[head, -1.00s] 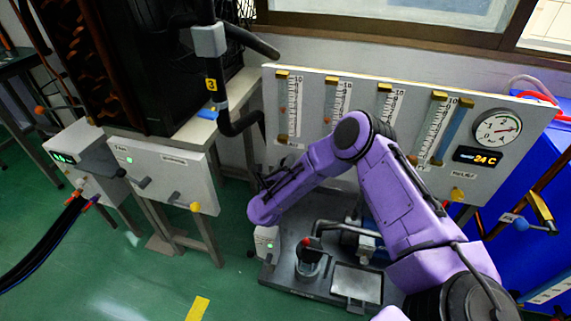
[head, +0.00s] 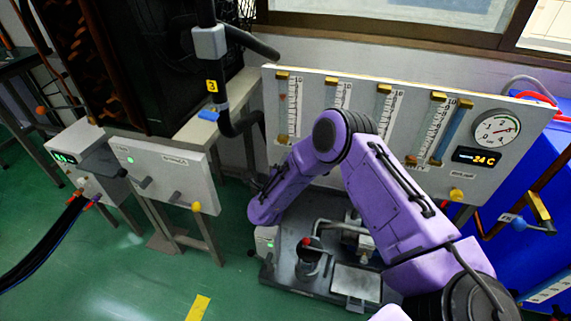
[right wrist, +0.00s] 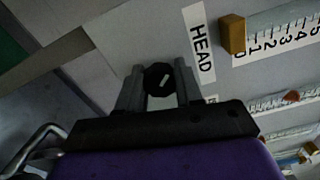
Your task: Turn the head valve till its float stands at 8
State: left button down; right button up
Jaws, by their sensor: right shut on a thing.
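The head valve (right wrist: 158,78) is a black knob with a white mark, beside the HEAD label (right wrist: 200,45) in the right wrist view. My right gripper (right wrist: 158,88) is shut on it, one finger on each side. In the head view my right gripper (head: 264,181) is dark and small at the board's lower left, and the knob cannot be made out there. The leftmost tube (head: 289,106) stands above it, with a faint reddish spot in its upper part that may be the float. The right wrist view shows only the tube's low end (right wrist: 275,30), with no float there. My left gripper is not in view.
More float tubes (head: 383,112), a dial gauge (head: 497,129) and a 24 C display (head: 477,157) are on the grey board. A dark base with a pump-like fitting (head: 308,262) lies below my arm. A grey control box (head: 168,178) stands at left.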

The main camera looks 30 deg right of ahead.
jog(key=shift+w+a+r, duration=0.15)
jog(key=shift+w+r, duration=0.05)
jog(key=o, duration=1)
jog(key=shift+a, duration=0.1)
jog(key=shift+o, duration=0.2)
jog(key=shift+f, duration=0.1)
jog(key=shift+s, duration=0.1)
jog(key=v, duration=1)
jog(key=shift+s, duration=0.15)
